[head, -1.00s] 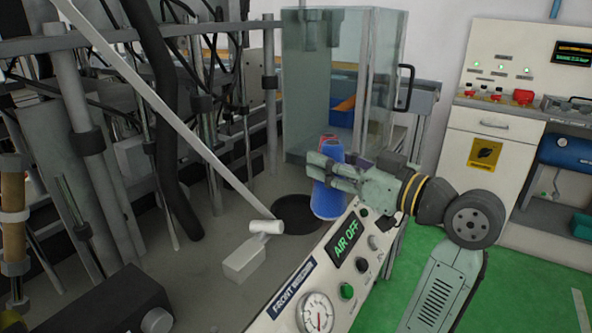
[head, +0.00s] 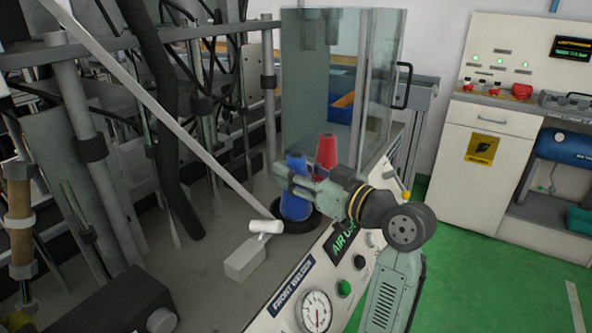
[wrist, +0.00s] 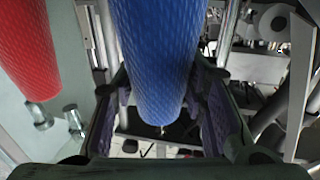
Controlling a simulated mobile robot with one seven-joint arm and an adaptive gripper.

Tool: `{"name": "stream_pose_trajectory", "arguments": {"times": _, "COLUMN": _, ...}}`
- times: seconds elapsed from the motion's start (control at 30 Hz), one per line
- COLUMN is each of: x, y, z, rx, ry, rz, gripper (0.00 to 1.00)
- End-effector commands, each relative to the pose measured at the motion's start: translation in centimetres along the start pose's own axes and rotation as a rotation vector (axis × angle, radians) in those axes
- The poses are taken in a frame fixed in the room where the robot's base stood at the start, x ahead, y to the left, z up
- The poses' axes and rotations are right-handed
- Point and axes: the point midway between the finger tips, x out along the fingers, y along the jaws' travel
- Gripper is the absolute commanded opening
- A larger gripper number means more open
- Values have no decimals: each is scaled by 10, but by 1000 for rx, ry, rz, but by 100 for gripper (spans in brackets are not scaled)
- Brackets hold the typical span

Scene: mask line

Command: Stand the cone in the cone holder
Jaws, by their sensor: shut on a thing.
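A blue cone (head: 296,207) stands upright in my gripper (head: 288,181), narrow end up. In the wrist view the blue cone (wrist: 155,60) is between the two fingers. The cone's wide base is at the round black cone holder (head: 312,222), whose rim shows to the right of and below the base. I cannot tell whether the base rests inside the holder or hangs just above it. My gripper is shut on the cone from the right, above its base.
A red cone (head: 326,153) stands behind the blue one, and shows at the left in the wrist view (wrist: 25,50). A clear-walled cabinet (head: 335,70) stands behind. A white-tipped lever (head: 266,227) and a slanted panel (head: 290,295) are close in front.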

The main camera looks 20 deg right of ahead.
Motion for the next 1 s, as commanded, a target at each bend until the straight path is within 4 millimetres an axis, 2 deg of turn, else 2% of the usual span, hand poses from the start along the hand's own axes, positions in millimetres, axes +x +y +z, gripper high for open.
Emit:
{"name": "stream_pose_trajectory", "arguments": {"times": 0.1, "x": 0, "y": 0, "z": 4, "rx": 0, "ry": 1, "rz": 0, "gripper": 3}}
{"name": "stream_pose_trajectory", "arguments": {"times": 0.13, "x": 0, "y": 0, "z": 4, "rx": 0, "ry": 0, "rz": 0, "gripper": 40}}
{"name": "stream_pose_trajectory", "arguments": {"times": 0.4, "x": 0, "y": 0, "z": 3, "rx": 0, "ry": 0, "rz": 0, "gripper": 58}}
{"name": "stream_pose_trajectory", "arguments": {"times": 0.8, "x": 0, "y": 0, "z": -3, "rx": 0, "ry": 0, "rz": 0, "gripper": 59}}
{"name": "stream_pose_trajectory", "arguments": {"times": 1.0, "x": -34, "y": 1, "z": 2, "rx": -2, "ry": 2, "rz": 5, "gripper": 59}}
